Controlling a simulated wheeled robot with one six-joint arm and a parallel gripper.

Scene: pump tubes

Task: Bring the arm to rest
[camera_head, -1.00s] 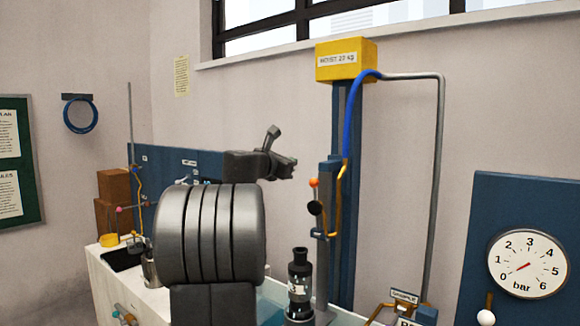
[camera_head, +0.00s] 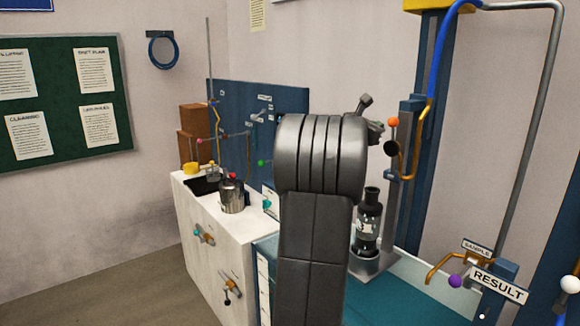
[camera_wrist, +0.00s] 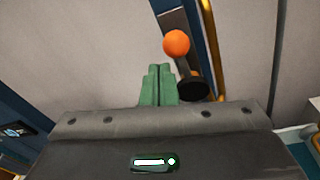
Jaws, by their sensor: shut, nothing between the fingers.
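My gripper (camera_wrist: 159,84) shows in the wrist view as two green fingers pressed together with nothing between them. An orange ball knob (camera_wrist: 177,43) with a dark round part below it lies beyond the fingertips, slightly right. I cannot tell whether they are close. In the head view my arm (camera_head: 318,160) stands folded in the middle, with its wrist end (camera_head: 366,104) showing at upper right. The fingers are hidden there. The orange knob (camera_head: 392,122) appears just right of the wrist end, on the blue post.
A black pump-like cylinder (camera_head: 368,225) stands right of my arm on a teal-topped bench (camera_head: 420,285). A white cabinet (camera_head: 205,235) with a metal pot (camera_head: 232,197) stands left. Bent pipes and a RESULT sign (camera_head: 498,287) are at right. Bare floor shows at lower left.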

